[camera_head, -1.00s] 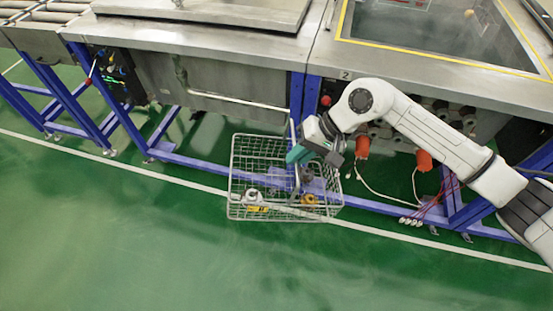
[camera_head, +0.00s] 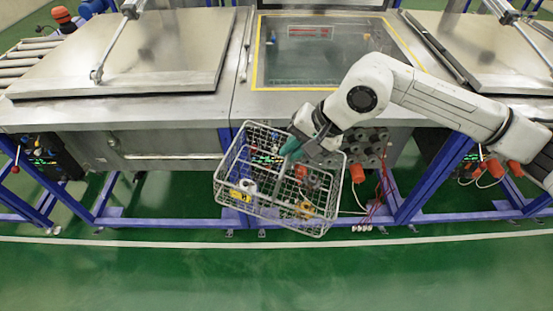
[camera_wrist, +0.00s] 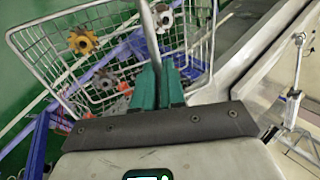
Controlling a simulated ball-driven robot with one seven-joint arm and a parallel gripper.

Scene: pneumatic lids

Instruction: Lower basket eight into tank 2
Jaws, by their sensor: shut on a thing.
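In the wrist view the green fingers (camera_wrist: 158,88) close on a bar of the basket (camera_wrist: 28,52). The basket holds a few parts, among them a grey toothed part, a brass-coloured one and a white one with a yellow label (camera_head: 243,190). I cannot read a number on the basket. The open tank (camera_head: 320,50), with a yellow line round its opening, lies behind and above the basket in the head view.
A closed metal lid (camera_head: 130,50) covers the station to the left, and another lid (camera_head: 490,45) lies to the right. The steel front edge (camera_head: 170,112) runs between basket and tank. Blue frame legs and red-orange fittings (camera_head: 357,172) are below. The green floor in front is clear.

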